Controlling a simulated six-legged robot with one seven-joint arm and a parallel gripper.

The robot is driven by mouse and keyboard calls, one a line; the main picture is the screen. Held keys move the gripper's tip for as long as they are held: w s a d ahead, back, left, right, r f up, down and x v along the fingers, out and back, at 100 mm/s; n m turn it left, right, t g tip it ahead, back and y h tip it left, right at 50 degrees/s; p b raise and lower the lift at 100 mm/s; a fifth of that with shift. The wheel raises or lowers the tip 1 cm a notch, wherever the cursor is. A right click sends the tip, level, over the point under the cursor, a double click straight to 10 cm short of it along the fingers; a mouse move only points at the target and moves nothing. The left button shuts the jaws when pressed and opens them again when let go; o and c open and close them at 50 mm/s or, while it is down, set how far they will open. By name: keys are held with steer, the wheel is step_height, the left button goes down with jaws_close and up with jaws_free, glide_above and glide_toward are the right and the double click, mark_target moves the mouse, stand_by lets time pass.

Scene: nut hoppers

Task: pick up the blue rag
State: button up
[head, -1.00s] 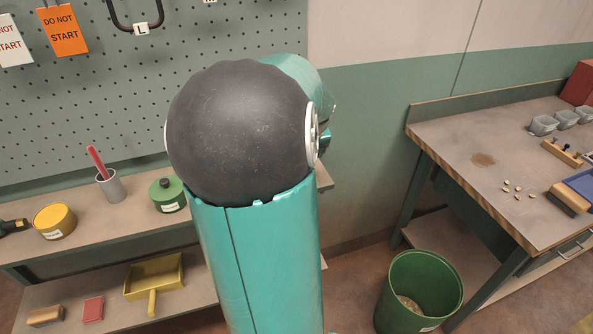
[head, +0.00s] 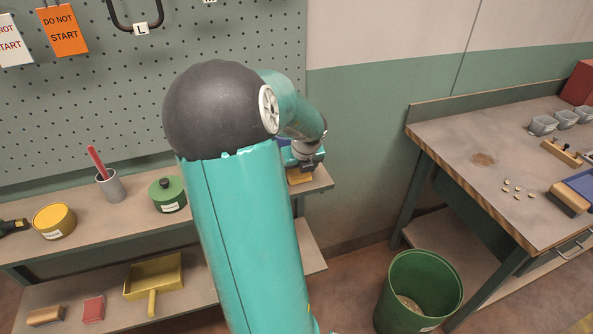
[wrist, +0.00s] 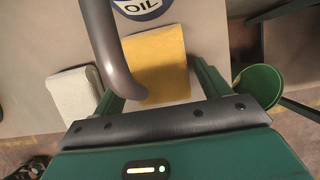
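No blue rag can be made out in either view; my arm covers part of the shelf in the head view. My gripper (wrist: 160,82) is open and empty above a folded yellow cloth (wrist: 156,64) in the wrist view. A pale grey cloth (wrist: 74,96) lies left of the yellow one. In the head view the yellow cloth (head: 300,177) shows at the right end of the upper shelf, just below my wrist, whose fingers are not clear there.
An object labelled OIL (wrist: 138,6) stands behind the yellow cloth. A dark curved bar (wrist: 110,45) crosses the wrist view near the left finger. A green bin (head: 420,290) stands on the floor between the shelf (head: 130,205) and the workbench (head: 480,140).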

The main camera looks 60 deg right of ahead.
steer(key=c, duration=0.8)
steer(key=shift+r, duration=0.1)
steer(key=shift+s+a+r, duration=0.15)
steer(key=shift+r, duration=0.4)
steer(key=r, duration=0.6)
steer(key=shift+s+a, duration=0.25)
steer(key=shift+a, duration=0.05)
steer(key=s+a, duration=1.3)
steer(key=shift+s+a+f, duration=0.15)
steer(key=shift+s, duration=0.05)
steer(key=o, duration=0.4)
steer(key=shift+c, duration=1.2)
